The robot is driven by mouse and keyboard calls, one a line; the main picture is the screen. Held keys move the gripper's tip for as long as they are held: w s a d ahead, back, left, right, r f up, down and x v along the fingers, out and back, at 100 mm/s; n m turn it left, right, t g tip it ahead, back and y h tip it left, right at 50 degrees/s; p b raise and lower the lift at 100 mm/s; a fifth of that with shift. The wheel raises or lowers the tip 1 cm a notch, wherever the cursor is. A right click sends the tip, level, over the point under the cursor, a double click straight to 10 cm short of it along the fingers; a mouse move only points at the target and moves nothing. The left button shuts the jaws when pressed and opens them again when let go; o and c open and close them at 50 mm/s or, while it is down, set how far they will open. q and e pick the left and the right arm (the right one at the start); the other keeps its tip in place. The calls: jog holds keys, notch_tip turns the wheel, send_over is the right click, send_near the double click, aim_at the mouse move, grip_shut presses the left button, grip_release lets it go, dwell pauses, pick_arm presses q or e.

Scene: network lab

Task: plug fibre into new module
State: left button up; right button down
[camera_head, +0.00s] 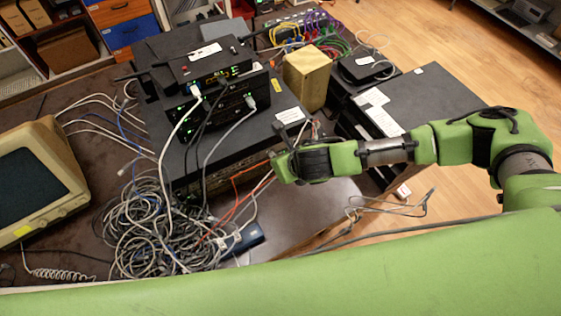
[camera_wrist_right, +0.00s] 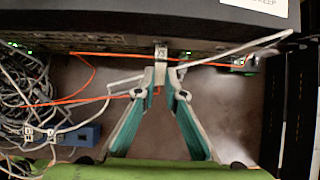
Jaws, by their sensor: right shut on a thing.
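My right gripper (camera_wrist_right: 161,88) is shut on a small pale fibre plug (camera_wrist_right: 161,55) with a tag that seems to read X5. The plug's front end is at the lower edge of the dark rack unit's front (camera_wrist_right: 120,40); I cannot tell whether it is seated in a port. An orange fibre (camera_wrist_right: 110,97) runs from the left to the fingers. In the head view my right gripper (camera_head: 278,165) is at the front of the large black unit (camera_head: 262,128), its tips partly hidden. I cannot single out the new module. My left gripper is not in view.
A tangle of grey cables (camera_head: 150,230) lies left of the gripper, with a blue box (camera_head: 245,240) beside it. A white cable (camera_wrist_right: 225,52) crosses close to the fingers. A beige monitor (camera_head: 40,180) stands at the far left. A tan block (camera_head: 307,78) sits behind my gripper.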

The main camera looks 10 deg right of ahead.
jog(key=shift+w+a, duration=0.1)
jog(key=c, duration=2)
grip_release()
jog(key=v, duration=1.2)
jog(key=shift+a, duration=0.15)
